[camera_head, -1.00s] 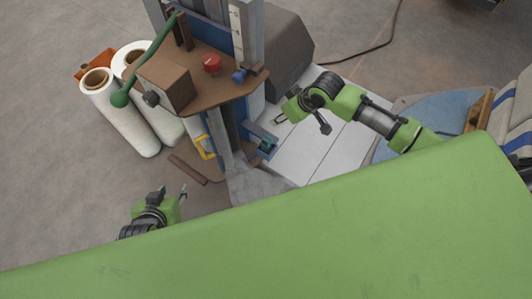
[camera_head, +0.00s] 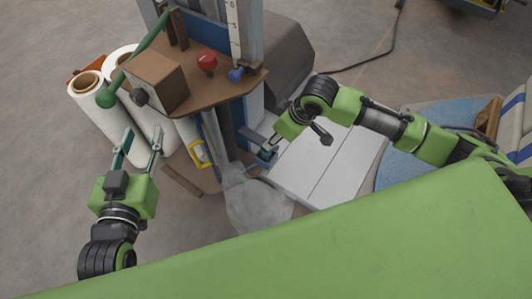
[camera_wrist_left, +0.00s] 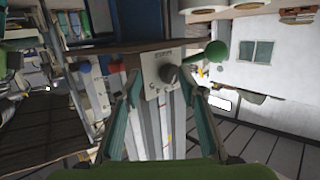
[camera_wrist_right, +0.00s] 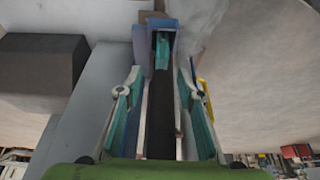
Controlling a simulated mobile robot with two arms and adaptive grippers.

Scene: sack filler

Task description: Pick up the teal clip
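The teal clip (camera_head: 265,154) sits low on the front of the filling machine, on a blue bracket above the pale sack. In the right wrist view the clip (camera_wrist_right: 162,50) is upright, straight ahead between and beyond my fingertips. My right gripper (camera_head: 273,144) is close beside it; its fingers (camera_wrist_right: 160,85) are spread and empty. The head view partly hides the gap between right fingers and clip. My left gripper (camera_head: 142,142) is open and empty in front of the white rolls; in the left wrist view (camera_wrist_left: 160,88) its fingers stand apart facing the machine.
The machine's brown shelf (camera_head: 197,78) carries a control box (camera_head: 157,82) and a red button (camera_head: 207,61). White rolls (camera_head: 97,108) stand to its left. A yellow handle (camera_head: 200,155) is left of the clip. A white platform (camera_head: 317,168) lies to the right.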

